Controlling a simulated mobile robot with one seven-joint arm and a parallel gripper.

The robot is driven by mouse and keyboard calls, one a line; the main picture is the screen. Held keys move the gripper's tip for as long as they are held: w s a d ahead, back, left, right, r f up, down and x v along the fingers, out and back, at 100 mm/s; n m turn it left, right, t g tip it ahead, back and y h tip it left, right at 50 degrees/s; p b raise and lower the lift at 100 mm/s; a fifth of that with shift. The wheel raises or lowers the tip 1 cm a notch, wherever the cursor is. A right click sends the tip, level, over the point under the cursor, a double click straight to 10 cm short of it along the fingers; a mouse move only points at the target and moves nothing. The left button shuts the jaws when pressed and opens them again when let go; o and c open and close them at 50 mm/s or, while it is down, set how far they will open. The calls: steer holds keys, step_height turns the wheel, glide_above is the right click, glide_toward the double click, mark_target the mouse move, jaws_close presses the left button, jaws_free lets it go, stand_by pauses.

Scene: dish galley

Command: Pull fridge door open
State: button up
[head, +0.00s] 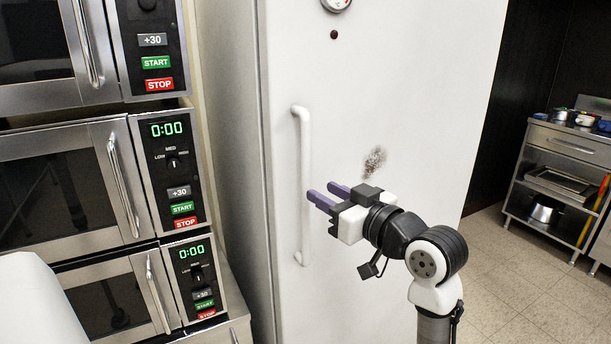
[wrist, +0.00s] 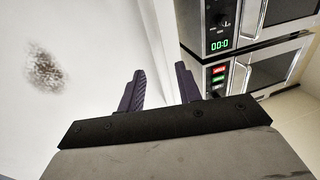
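The white fridge door (head: 430,90) fills the middle of the head view and looks shut against the body at its left seam. Its white vertical bar handle (head: 304,130) is near the door's left edge. My gripper (head: 322,191) is in front of the door, around the handle's mid-height, with its purple fingers pointing left toward the bar. In the wrist view my gripper (wrist: 160,72) has its two fingers apart with nothing seen held between them. The door surface (wrist: 85,40) is at the left there.
Stacked microwaves (head: 90,190) stand left of the fridge, close to the handle side. A round gauge (head: 337,4) and a dark smudge (head: 375,160) are on the door. A steel cart (head: 560,165) stands at the far right, with open tiled floor (head: 510,270) before it.

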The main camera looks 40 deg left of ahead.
mark_target(309, 183)
steer(key=a, duration=0.3)
steer(key=w+a+p, duration=0.1)
steer(key=a, duration=0.2)
steer(key=shift+w+a, duration=0.2)
steer(key=shift+a, duration=0.15)
jaws_close()
